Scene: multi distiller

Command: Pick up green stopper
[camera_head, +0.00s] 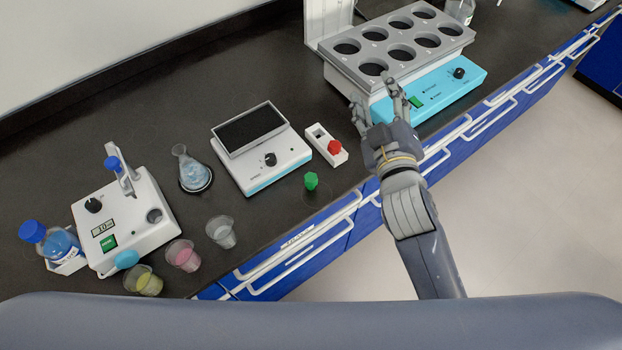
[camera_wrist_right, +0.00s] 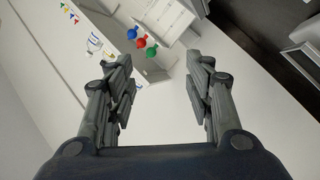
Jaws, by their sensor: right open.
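The green stopper (camera_head: 311,181) stands on the black bench near its front edge, in front of the white-and-blue balance-like device. My right gripper (camera_head: 376,97) is open and empty, up and to the right of the green stopper in the head view, with its fingers overlapping the front of the large multi-well heater. It is well apart from the stopper. In the right wrist view the open fingers (camera_wrist_right: 163,72) have nothing between them, and I cannot make out the bench stopper there. My left gripper is not in view.
A red stopper (camera_head: 334,147) sits in a small white holder (camera_head: 318,133) behind the green one. The multi-well heater (camera_head: 440,90) stands behind my right gripper. Several cups, including a pink one (camera_head: 183,256), a flask (camera_head: 192,173) and a small stirrer device (camera_head: 120,215) stand left.

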